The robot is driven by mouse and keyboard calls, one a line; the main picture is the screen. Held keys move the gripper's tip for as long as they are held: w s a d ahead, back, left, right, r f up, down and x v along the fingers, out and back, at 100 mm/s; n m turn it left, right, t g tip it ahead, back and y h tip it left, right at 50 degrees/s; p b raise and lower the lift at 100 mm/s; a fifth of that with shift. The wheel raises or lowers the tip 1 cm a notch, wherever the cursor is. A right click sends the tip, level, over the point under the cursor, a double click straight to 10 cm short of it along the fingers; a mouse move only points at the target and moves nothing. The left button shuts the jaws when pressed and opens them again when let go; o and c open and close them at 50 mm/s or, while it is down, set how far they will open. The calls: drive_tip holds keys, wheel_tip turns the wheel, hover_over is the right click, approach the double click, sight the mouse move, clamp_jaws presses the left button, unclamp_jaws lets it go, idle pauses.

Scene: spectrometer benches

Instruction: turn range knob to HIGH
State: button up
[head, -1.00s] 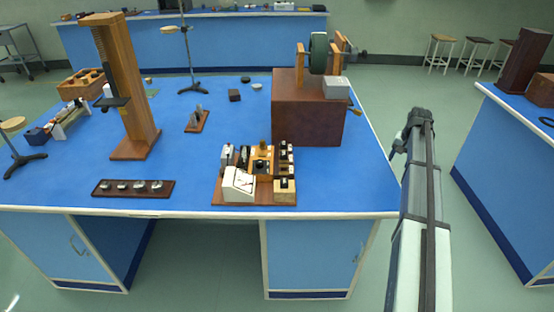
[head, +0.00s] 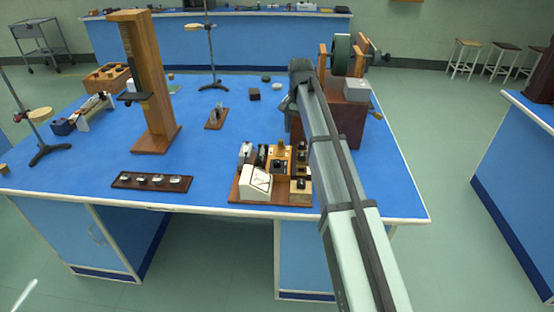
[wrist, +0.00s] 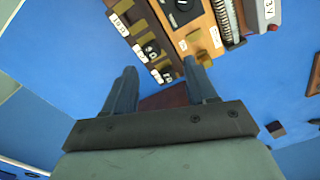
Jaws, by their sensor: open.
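The instrument board (head: 234,198) stands near the front edge of the blue bench in the head view, with a white slanted meter (head: 257,182) and several small wooden and dark blocks. In the wrist view a black round knob (wrist: 182,8) on a wooden block is cut by the top edge. I cannot tell whether it is the range knob, and its setting and the HIGH mark are not legible. My gripper (wrist: 160,72) is open and empty, its two fingers apart below the row of white-tagged terminals (wrist: 140,48). In the head view my arm hides the gripper's fingers.
A brown box (head: 348,122) with a wheel stands behind the board, partly behind my arm. A tall wooden stand (head: 150,85) and a dark strip with several round pieces (head: 152,181) are to the left.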

drive_tip(key=r, duration=0.2)
hover_over(277, 161)
wheel_tip(277, 161, down, 14)
drive_tip(key=shift+r, duration=0.1)
idle(0.3)
drive_tip(key=c, duration=1.1)
